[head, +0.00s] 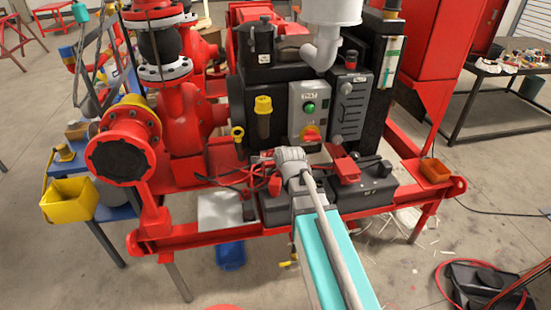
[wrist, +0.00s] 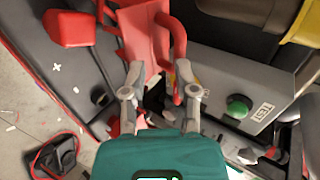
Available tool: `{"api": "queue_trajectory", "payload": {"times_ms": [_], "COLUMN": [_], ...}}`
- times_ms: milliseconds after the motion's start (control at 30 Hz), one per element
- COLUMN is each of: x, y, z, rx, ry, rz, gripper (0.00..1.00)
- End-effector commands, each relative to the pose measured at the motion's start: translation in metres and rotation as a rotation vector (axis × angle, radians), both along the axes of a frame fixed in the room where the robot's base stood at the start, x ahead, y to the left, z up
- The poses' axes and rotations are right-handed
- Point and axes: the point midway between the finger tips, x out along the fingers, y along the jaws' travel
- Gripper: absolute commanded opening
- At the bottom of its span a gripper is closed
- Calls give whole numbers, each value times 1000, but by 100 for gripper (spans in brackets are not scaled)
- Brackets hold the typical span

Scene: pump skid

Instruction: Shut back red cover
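In the wrist view a red cover (wrist: 143,35) stands up just ahead of my fingers, with a red loop (wrist: 179,45) beside it on the right. It looks like the raised red piece (head: 336,151) behind the front red cover in the head view. The front red cover (wrist: 68,28) sits on a dark battery (wrist: 38,48); it also shows in the head view (head: 346,169). My gripper (wrist: 159,70) is open, its fingertips apart around the lower part of the standing cover. I cannot tell whether they touch it. In the head view my wrist hides the fingers.
A grey panel with a green TEST button (wrist: 238,106) stands close on the right in the wrist view. The control box (head: 309,110) rises behind the batteries. Cables lie left of my wrist.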

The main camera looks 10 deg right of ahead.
Motion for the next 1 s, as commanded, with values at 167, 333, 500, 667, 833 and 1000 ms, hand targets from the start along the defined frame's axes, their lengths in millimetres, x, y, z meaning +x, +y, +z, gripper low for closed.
{"api": "queue_trajectory", "payload": {"times_ms": [167, 333, 500, 667, 833, 1000], "x": [-1, -1, -3, -12, -31, -64], "y": [6, 6, 6, 7, 9, 12], "z": [1, 1, -1, -7, -21, -40], "rx": [0, -1, -16, -70, -187, -353], "ry": [-1, -1, 10, 53, 148, 295], "rz": [6, 8, 19, 62, 166, 354], "gripper": [50, 50, 50, 50, 50, 50]}}
